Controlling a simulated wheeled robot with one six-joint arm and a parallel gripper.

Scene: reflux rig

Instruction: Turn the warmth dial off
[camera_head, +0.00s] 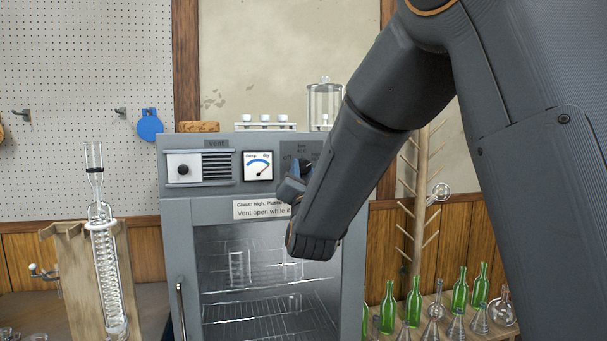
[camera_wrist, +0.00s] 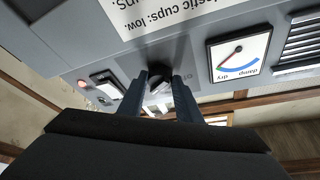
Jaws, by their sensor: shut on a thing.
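The black warmth dial (camera_head: 307,166) sits on the upper right of the grey drying cabinet's (camera_head: 178,225) front panel. The word "off" shows to its left in the head view, and my arm covers part of the dial. In the upside-down wrist view, the dial (camera_wrist: 158,80) is between my two blue-grey fingers. My gripper (camera_head: 293,182) is shut on the dial; its fingers also show in the wrist view (camera_wrist: 162,92). The way the dial points is hard to tell.
A damp/dry gauge (camera_head: 258,166) and a vent slider (camera_head: 183,170) sit left of the dial. A switch (camera_wrist: 106,86) and red light (camera_wrist: 82,83) are beside it. Glassware stands on top of the cabinet. A glass condenser (camera_head: 105,250) is left; green bottles (camera_head: 413,302) are right.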

